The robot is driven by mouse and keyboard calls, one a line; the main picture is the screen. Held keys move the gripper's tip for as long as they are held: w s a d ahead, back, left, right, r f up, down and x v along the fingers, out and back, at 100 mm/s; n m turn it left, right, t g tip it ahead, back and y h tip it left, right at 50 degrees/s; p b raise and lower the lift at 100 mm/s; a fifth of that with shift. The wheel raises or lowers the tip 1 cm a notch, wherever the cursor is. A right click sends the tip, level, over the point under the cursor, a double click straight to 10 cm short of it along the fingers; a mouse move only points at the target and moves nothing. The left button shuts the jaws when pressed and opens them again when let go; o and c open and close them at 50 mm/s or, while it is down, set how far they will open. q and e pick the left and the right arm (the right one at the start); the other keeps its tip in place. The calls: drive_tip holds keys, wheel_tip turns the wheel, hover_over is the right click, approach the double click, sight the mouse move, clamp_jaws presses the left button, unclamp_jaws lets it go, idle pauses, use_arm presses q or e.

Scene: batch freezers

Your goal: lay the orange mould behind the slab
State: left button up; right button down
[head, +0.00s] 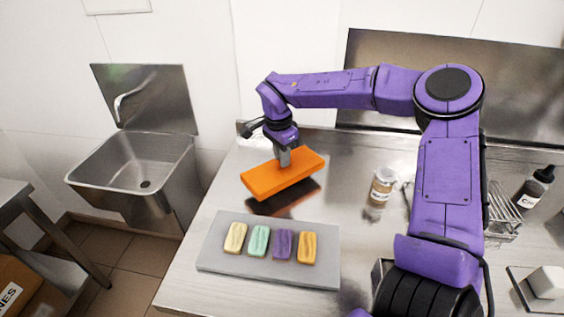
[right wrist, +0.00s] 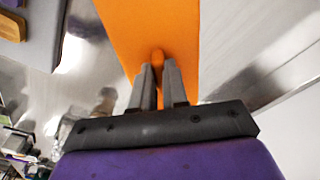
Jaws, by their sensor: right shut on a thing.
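The orange mould (head: 284,178) is a flat rectangular block in the head view, beyond the grey slab (head: 218,258). My right gripper (head: 284,160) is shut on the mould from above, at a small orange nub (right wrist: 158,58) that shows between the fingers in the right wrist view. The mould seems held a little above the steel table, with a dark reflection or shadow below it. The slab lies on the table and bears several bars: yellow, green, purple and orange. My left gripper is not in view.
A jar (head: 382,186) with a pale lid stands right of the mould. A wire rack (head: 502,212), a dark bottle (head: 533,188) and a white block (head: 546,283) are at the right. A sink (head: 135,165) is left of the table. Bare steel lies between slab and mould.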

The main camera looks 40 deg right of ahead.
wheel_tip(320, 180, down, 4)
drive_tip(key=shift+w+d+r, duration=0.1)
drive_tip(key=shift+d+r, duration=0.05)
drive_tip(key=shift+r, duration=0.1)
drive_tip(key=shift+w+f, duration=0.1)
drive_tip(key=shift+f, duration=0.1)
drive_tip(key=c, duration=1.1)
unclamp_jaws()
drive_tip(key=shift+f, duration=0.15)
drive_tip(key=shift+c, duration=0.2)
drive_tip(key=r, duration=0.8)
drive_tip(key=a+r, duration=0.1)
drive_tip(key=r, duration=0.3)
drive_tip(key=shift+r+b, duration=0.2)
drive_tip(key=shift+b, duration=0.15)
